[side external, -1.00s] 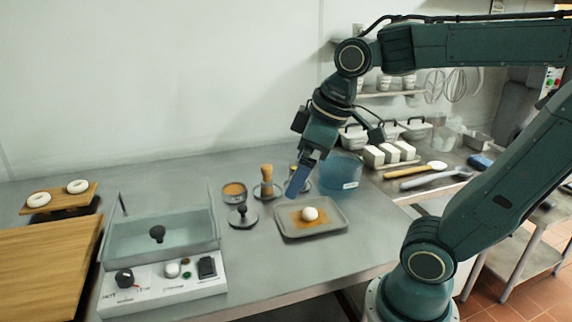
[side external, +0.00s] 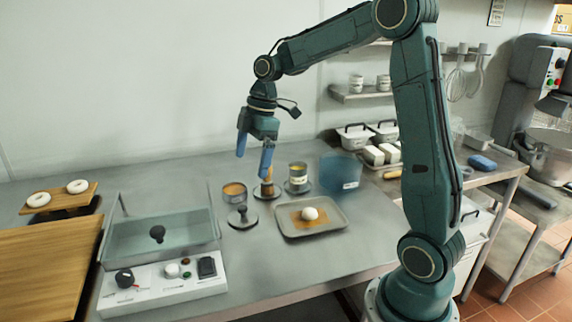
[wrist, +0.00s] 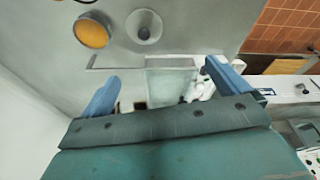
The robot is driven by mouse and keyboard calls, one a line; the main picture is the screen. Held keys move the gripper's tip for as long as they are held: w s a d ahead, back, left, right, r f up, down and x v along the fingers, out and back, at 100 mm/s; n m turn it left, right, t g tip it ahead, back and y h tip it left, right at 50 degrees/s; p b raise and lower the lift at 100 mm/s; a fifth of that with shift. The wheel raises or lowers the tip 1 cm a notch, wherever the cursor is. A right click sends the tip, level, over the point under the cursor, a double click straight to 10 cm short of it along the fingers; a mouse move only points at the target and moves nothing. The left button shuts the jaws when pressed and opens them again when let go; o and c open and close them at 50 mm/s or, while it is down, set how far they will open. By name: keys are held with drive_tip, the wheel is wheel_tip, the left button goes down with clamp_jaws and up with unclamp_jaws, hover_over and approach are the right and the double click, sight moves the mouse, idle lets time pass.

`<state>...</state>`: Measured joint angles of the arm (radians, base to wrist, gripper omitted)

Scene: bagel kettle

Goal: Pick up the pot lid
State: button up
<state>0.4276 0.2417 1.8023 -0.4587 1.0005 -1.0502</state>
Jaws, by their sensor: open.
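A small round grey metal lid with a dark knob (side external: 242,217) lies on the steel counter, between the heater box and the tray. It also shows near the top of the wrist view (wrist: 144,28), ahead of my fingers. My gripper (side external: 252,166) points downward above the counter, with its blue fingers apart and nothing between them. It hangs above and behind the lid, apart from it. In the wrist view the two fingers (wrist: 162,84) are wide apart. A second dark knob (side external: 157,233) shows inside the clear-walled basin; what it belongs to is unclear.
The orange-topped tin (side external: 234,193) stands close behind the lid. The grey tray (side external: 325,226) with a white ball is further right. The clear-walled basin (side external: 120,245) is left. Counter in front is clear.

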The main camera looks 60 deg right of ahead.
sight(243, 207)
drive_tip(key=shift+n+y, duration=0.4)
drive_tip(key=shift+n, duration=0.5)
drive_tip(key=w+d+f, duration=0.2)
drive_tip(key=d+f, duration=0.1)
drive_tip(key=shift+w+d+f, duration=0.1)
drive_tip(key=shift+w+f, duration=0.05)
drive_tip(key=shift+x, duration=4.3)
drive_tip(key=shift+f, duration=0.15)
drive_tip(key=shift+x, duration=2.45)
drive_tip(key=shift+d, duration=0.1)
drive_tip(key=shift+c, duration=0.2)
drive_tip(key=c, duration=1)
